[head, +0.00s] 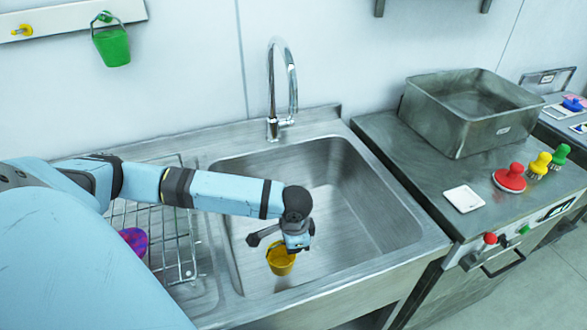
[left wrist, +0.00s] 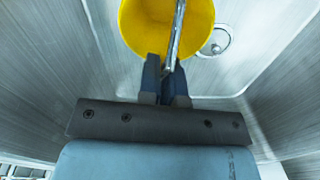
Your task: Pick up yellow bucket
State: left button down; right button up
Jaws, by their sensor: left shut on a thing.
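The yellow bucket (head: 280,262) hangs below my left gripper (head: 297,243) over the sink basin in the head view. In the left wrist view the yellow bucket (left wrist: 190,30) is just beyond the fingertips of my left gripper (left wrist: 166,82). The two fingers are close together on the bucket's thin metal handle (left wrist: 177,35). The gap between the bucket's base and the sink floor cannot be judged. My right gripper is in neither view.
The steel sink (head: 372,215) has a tall tap (head: 273,125) behind it. A wire rack (head: 165,225) with a purple item (head: 134,240) lies left. A green bucket (head: 112,47) hangs on the wall. A metal tub (head: 470,125) and colored brushes stand on the right counter.

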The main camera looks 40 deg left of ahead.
pick_arm(q)
notch_tip(320, 180, up, 14)
jog(key=p, duration=0.1)
jog(key=shift+f, duration=0.2)
dwell(0.8)
